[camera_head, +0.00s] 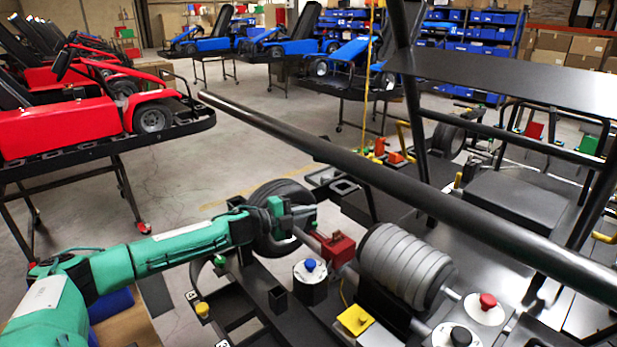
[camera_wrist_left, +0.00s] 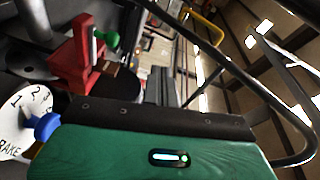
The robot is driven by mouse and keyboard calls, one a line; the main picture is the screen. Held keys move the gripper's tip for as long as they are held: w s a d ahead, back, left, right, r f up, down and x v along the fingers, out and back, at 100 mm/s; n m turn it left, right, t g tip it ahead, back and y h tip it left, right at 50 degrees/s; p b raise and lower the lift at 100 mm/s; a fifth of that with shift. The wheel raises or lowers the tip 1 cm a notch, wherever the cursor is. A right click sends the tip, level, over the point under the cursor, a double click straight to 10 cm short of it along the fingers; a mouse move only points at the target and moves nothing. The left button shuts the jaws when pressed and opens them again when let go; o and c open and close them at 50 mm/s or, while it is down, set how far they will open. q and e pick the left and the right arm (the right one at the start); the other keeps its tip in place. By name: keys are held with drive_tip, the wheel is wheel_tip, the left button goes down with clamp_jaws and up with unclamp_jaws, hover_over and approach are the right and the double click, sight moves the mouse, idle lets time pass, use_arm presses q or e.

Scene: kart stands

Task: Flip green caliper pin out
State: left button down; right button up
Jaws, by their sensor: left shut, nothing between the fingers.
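The red brake caliper (camera_head: 338,247) sits on the kart stand in front of my left gripper, beside the axle. In the left wrist view the red caliper (camera_wrist_left: 80,62) shows at the upper left, with the green pin (camera_wrist_left: 106,38) sticking out from it. In the head view the pin is too small or hidden to make out. My left gripper (camera_head: 312,213) is shut and empty, just above and left of the caliper, apart from it as far as I can tell. The wrist view shows its green casing but not its fingertips. My right gripper is not in view.
A blue knob (camera_head: 310,265) on a numbered dial stands in front of the caliper. A black tyre (camera_head: 277,205) is behind the gripper. Ribbed grey cylinders (camera_head: 405,265), a yellow block (camera_head: 355,319) and a red button (camera_head: 488,300) are to the right. A long black bar (camera_head: 400,185) crosses above.

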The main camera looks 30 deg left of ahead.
use_arm(q)
wheel_tip(320, 180, up, 14)
drive_tip(key=p, duration=0.1)
drive_tip(key=shift+p, duration=0.3)
idle(0.7)
